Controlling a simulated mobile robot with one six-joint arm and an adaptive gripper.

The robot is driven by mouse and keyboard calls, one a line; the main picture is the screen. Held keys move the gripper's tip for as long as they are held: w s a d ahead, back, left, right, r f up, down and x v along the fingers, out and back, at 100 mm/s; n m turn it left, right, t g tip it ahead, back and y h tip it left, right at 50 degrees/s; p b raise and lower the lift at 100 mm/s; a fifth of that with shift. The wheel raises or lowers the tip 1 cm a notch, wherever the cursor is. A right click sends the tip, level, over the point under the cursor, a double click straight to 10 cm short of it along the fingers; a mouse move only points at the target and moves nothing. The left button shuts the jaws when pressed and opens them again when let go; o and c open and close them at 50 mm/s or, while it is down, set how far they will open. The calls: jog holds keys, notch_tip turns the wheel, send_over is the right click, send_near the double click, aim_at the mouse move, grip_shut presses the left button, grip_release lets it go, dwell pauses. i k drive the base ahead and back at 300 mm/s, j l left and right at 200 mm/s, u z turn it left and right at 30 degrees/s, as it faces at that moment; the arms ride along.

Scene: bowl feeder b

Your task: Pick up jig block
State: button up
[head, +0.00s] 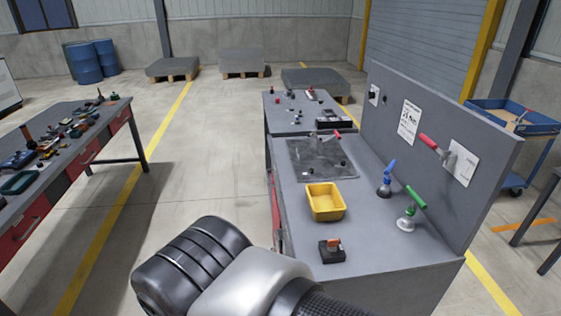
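A small dark block with an orange part on top (332,250) sits on the near part of the grey workbench. It could be the jig block, but I cannot tell for sure at this size. My arm crosses the bottom of the head view, left of and nearer than this block. The end of my arm with the gripper is not in view, so its fingers cannot be seen.
A yellow bin (325,201) stands on the grey workbench (375,230) behind the block. Green-handled (408,222) and blue-handled (385,188) clamps stand to the right, before an upright panel (400,90). A cluttered table (95,115) is at left. Open floor lies between.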

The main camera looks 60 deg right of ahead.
aim_at(303, 153)
jog(key=i+z, duration=0.35)
jog(key=i, duration=0.15)
jog(key=i+j+z, duration=0.15)
jog(key=i+z, duration=0.15)
jog(key=i, duration=0.2)
jog(key=i+j+z, duration=0.35)
jog(key=i, duration=0.15)
jog(key=i+j+z, duration=0.35)
jog(key=i+z, duration=0.8)
jog(key=z, duration=0.15)
jog(key=i+j+z, duration=0.2)
jog(key=i+z, duration=0.25)
jog(key=i+j+z, duration=0.3)
jog(key=z, duration=0.2)
jog(key=i+z, duration=0.2)
jog(key=z, duration=0.3)
jog(key=i+j+z, duration=0.1)
jog(key=z, duration=0.35)
jog(key=i+j+z, duration=0.2)
jog(key=z, duration=0.3)
jog(key=i+j+z, duration=0.2)
jog(key=z, duration=0.3)
